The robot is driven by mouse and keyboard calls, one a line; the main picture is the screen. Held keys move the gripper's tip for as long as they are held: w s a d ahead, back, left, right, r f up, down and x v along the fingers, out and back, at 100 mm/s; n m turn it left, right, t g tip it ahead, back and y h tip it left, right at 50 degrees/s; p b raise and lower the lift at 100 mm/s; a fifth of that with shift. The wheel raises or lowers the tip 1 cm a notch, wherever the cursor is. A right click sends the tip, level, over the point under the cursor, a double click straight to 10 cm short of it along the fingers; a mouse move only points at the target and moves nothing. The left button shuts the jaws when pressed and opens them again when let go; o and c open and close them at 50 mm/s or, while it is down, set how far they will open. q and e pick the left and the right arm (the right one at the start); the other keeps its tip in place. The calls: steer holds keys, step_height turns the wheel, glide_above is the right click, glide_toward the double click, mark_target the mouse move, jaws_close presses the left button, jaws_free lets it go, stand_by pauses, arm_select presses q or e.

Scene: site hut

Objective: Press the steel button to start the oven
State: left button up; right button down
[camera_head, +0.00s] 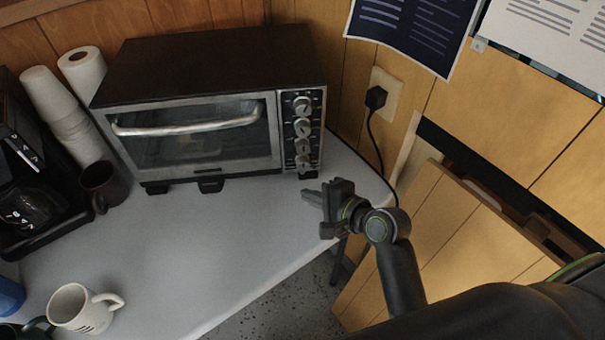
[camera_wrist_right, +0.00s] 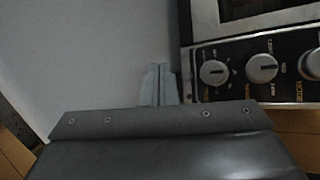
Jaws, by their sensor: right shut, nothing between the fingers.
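The toaster oven (camera_head: 200,115) stands at the back of the grey table, with a dark top, a glass door and a silver handle. Its control panel (camera_head: 289,130) on the right side carries several round silver knobs (camera_head: 302,127) in a column. The knobs also show in the right wrist view (camera_wrist_right: 262,68). I cannot make out a separate steel button on the panel. My right gripper (camera_head: 308,196) is shut and empty, in front of and below the panel, apart from it. Its fingertips (camera_wrist_right: 158,84) are beside the panel's lower end in the wrist view. My left gripper is not in view.
A brown mug (camera_head: 103,186), stacked white cups (camera_head: 62,112) and a coffee maker (camera_head: 30,190) stand left of the oven. A white mug (camera_head: 82,308) is near the front left. A black plug (camera_head: 376,97) and cord hang at the right wall. The table middle is clear.

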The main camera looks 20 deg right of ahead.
steer(key=shift+w+d+r+p, duration=0.1)
steer(key=shift+w+p, duration=0.25)
steer(key=shift+w, duration=0.7)
steer(key=shift+w+d, duration=0.1)
steer(key=shift+w, duration=0.45)
arm_select(q)
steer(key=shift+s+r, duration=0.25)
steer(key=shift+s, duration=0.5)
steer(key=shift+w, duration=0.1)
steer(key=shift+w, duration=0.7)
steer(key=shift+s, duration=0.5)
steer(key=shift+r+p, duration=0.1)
steer(key=shift+p, duration=0.2)
